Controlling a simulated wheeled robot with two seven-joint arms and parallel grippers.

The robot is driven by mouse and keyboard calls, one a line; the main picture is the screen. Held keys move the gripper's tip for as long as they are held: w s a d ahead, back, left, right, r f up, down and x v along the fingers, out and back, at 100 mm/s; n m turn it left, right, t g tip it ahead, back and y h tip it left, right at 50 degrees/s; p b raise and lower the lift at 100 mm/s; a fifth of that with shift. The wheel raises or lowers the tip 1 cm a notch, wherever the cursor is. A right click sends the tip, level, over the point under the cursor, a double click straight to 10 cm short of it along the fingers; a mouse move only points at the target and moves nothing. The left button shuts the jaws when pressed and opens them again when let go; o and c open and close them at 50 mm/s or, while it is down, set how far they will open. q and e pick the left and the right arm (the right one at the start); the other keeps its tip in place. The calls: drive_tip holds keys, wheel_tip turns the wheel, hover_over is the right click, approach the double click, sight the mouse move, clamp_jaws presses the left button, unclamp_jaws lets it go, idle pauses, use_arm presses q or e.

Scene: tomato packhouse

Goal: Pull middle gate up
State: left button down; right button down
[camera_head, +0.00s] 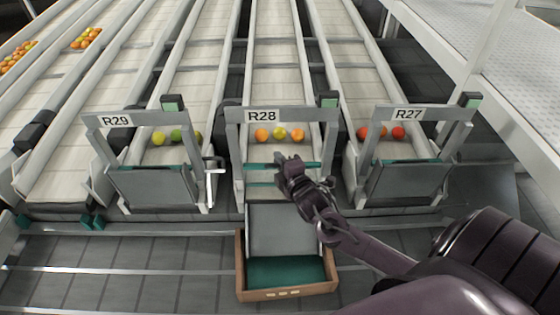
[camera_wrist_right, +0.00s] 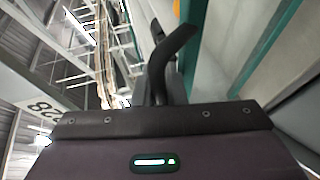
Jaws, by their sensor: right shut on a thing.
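The middle gate (camera_head: 265,184) is in the frame under the R28 sign (camera_head: 262,116) in the head view. Its teal-edged bar runs across the lane mouth, above a grey ramp (camera_head: 283,230). The exact grip is hidden by the dark fingers. In the right wrist view the fingers (camera_wrist_right: 165,60) point away, with a teal edge (camera_wrist_right: 268,45) to their right. My left gripper is not in view.
Orange and yellow tomatoes (camera_head: 279,133) sit behind the middle gate. A brown crate (camera_head: 290,292) with a green bottom stands below the ramp. The R29 gate (camera_head: 152,186) and R27 gate (camera_head: 407,181) stand on either side, with tomatoes behind them.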

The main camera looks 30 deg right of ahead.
wheel_tip(320, 180, up, 9)
drive_tip(key=p, duration=0.8)
drive_tip(key=shift+w, duration=0.15)
drive_tip(key=shift+r, duration=0.15)
drive_tip(key=c, duration=1.6)
unclamp_jaws()
drive_tip(key=shift+c, duration=0.2)
drive_tip(key=shift+o, duration=0.7)
